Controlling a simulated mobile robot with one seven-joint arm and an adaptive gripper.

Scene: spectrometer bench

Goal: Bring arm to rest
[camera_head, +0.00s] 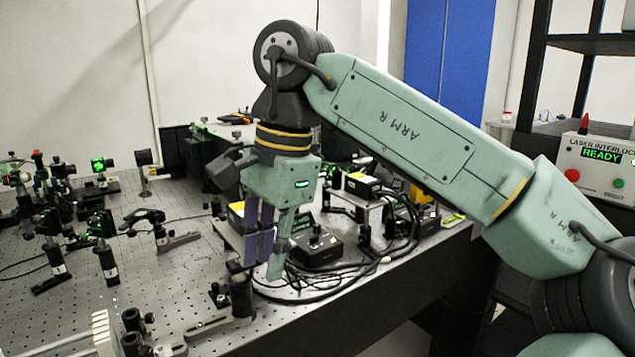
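My gripper (264,258) hangs down from the green arm marked "ARM R", above the right part of the optical bench (190,270). Its purple and green fingers are close together and point downward. I see nothing clearly held, but the viewing angle hides how far apart the fingers are. Behind and to the right of the fingers lies a black control box (318,248) with a knob. I cannot tell whether the fingers touch anything below them.
Optical mounts (103,240) on posts crowd the left of the bench. Coiled black cables (335,283) lie right of the fingers. A black post mount (240,293) stands just below them. At the right, a laser interlock box (598,165) reads "READY" beside a dark shelf frame (535,70).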

